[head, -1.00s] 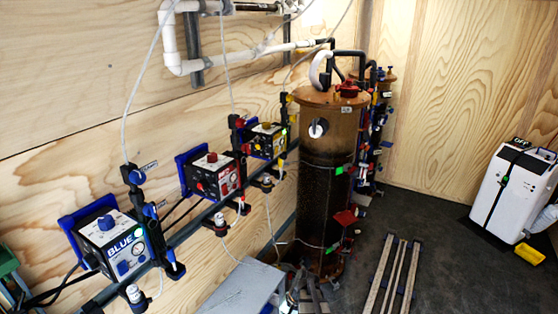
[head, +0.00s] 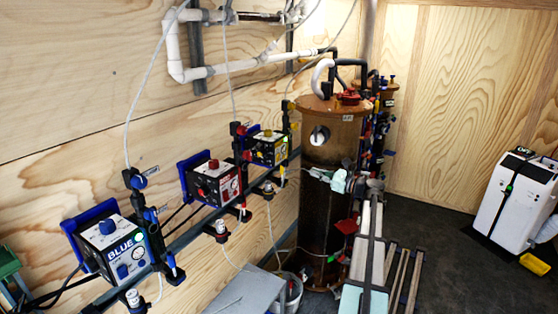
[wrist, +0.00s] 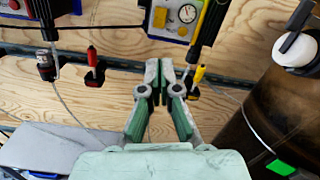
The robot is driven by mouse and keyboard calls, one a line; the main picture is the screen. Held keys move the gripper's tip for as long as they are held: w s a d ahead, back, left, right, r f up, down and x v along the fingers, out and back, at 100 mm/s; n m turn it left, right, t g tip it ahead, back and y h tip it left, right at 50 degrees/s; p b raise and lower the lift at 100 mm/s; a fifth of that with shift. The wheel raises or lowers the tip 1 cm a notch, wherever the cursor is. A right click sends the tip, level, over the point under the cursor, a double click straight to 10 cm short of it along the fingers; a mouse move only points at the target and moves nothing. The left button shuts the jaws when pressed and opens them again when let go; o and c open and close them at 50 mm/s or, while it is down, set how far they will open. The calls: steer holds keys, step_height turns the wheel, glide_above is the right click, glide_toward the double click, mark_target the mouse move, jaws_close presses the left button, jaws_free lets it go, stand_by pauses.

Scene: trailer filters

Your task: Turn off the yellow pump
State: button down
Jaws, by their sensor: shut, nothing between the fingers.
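The yellow pump (head: 268,149) is a small box with a yellow-edged front, mounted on the wood wall as the farthest of three pumps. My gripper (head: 306,169) is to the right of the pump and a little lower, in front of the brown tank. In the wrist view, my gripper (wrist: 160,68) has its fingertips together, empty, below the pump front and apart from it.
The red pump (head: 211,180) and blue pump (head: 114,246) are to the left. The brown tank (head: 318,215) stands close on the right. A yellow-handled valve (wrist: 198,75) and a red-handled valve (wrist: 92,59) hang below the pumps. A grey box (head: 245,291) is below.

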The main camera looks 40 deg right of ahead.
steer(key=m, duration=0.1)
steer(key=r+m, duration=0.1)
steer(key=shift+s+a+r+m+t+y, duration=0.1)
steer(key=shift+r+m+t+y, duration=0.05)
steer(key=shift+m+t+y, duration=0.2)
steer(key=p, duration=0.3)
glide_toward(279, 155)
steer(key=x, duration=0.5)
steer(key=shift+a, duration=0.2)
steer(key=shift+x, duration=1.05)
steer(key=shift+d+p, duration=0.1)
steer(key=shift+p, duration=0.2)
